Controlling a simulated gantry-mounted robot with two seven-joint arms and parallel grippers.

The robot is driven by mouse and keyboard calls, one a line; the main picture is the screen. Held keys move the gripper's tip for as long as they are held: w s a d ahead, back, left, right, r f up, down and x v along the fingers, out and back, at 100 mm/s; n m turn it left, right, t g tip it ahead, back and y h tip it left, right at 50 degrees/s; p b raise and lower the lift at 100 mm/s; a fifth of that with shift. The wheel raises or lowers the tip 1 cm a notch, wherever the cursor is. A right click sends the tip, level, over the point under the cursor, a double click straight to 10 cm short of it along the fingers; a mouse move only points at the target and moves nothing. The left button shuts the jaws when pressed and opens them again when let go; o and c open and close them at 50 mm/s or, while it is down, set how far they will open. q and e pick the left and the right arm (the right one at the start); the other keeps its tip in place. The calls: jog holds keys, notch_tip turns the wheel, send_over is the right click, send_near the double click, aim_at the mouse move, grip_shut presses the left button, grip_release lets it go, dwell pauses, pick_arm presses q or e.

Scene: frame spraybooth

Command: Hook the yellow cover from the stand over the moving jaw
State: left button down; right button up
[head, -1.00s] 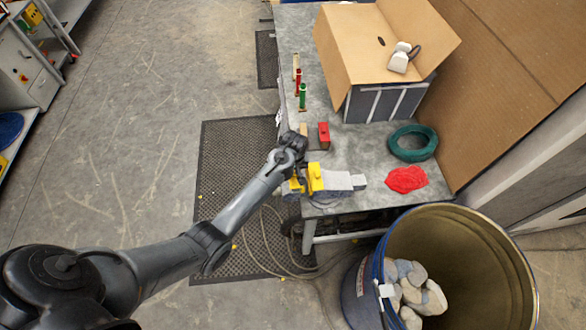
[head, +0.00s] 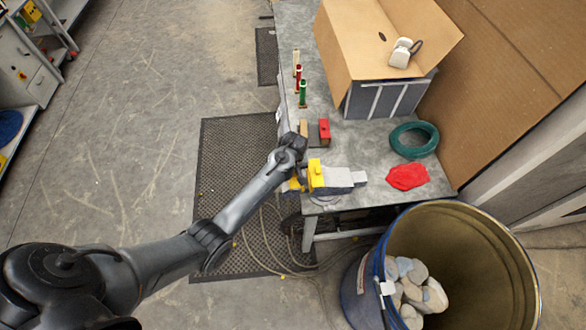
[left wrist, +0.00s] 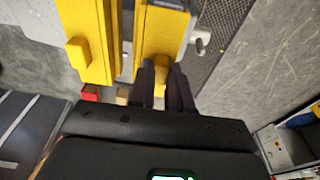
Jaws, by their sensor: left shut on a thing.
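The grey vise (head: 338,177) stands at the table's near left corner. One yellow cover (head: 315,173) sits on its fixed jaw; it also shows at the upper left of the left wrist view (left wrist: 88,38). A second yellow cover (left wrist: 161,32) stands beside it across a narrow gap, at the moving jaw's side. My left gripper (left wrist: 166,72) is shut on this second cover's tab. In the head view my arm hides most of that cover (head: 295,185). The moving jaw is largely hidden, and I cannot tell whether the cover rests on it. My right gripper is not in view.
A red block (head: 324,131) and a tan block (head: 304,128) are behind the vise. A large drum (head: 460,275) stands in front of the table.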

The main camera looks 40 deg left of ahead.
aim_at(294, 178)
pick_arm(q)
jog(key=shift+f, duration=0.25)
jog(key=c, duration=1)
grip_release()
jog(key=r, duration=0.3)
jog(key=r+b, duration=0.1)
jog(key=r, duration=0.3)
jog(key=s+d+r, duration=0.1)
jog(key=r, duration=0.2)
jog(key=shift+d+r, duration=0.1)
jog(key=shift+r, duration=0.3)
